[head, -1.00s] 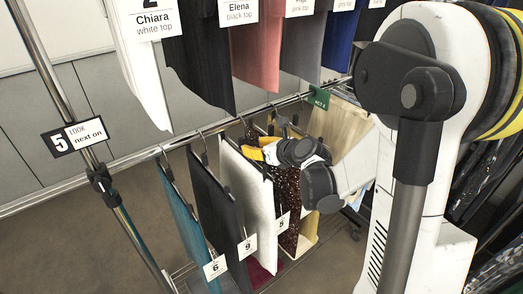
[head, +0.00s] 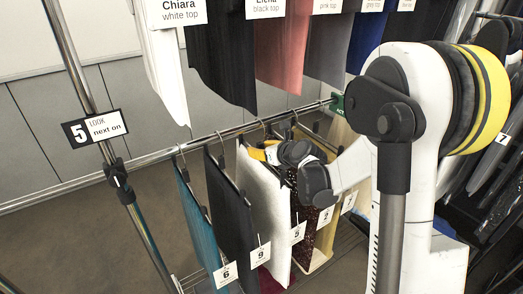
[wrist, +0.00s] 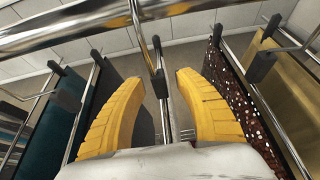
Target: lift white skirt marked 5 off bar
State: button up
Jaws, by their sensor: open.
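The white skirt (head: 265,200) hangs from the bar (head: 205,141) in the head view, with a tag reading 5 (head: 298,232) at its right edge. Its pale cloth (wrist: 175,162) fills the bottom middle of the wrist view. My gripper (wrist: 160,82) is open, with one yellow finger on each side of an upright hanger stem (wrist: 158,75) below the bar (wrist: 130,22). In the head view, my yellow fingers are partly hidden near the skirt's top. I cannot tell whether the fingers touch the hanger or cloth.
A black garment (head: 231,205) marked 9 and a teal one (head: 199,225) marked 6 hang to the left. A dark spotted garment (wrist: 228,95) hangs close on the right, with a tan one (wrist: 275,75) beyond. Tops (head: 222,60) hang above.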

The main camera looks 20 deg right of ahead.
grip_shut()
jog(key=shift+r, duration=0.1)
jog(key=shift+r+p, duration=1.2)
jog(key=shift+r, duration=0.4)
jog(key=shift+s, duration=0.1)
jog(key=shift+s+d, duration=0.3)
jog(key=shift+s, duration=0.95)
jog(key=shift+s+d, duration=0.35)
jog(key=shift+s, duration=0.95)
jog(key=shift+s+d, duration=0.3)
jog(key=shift+s, duration=0.95)
jog(key=shift+s, duration=0.1)
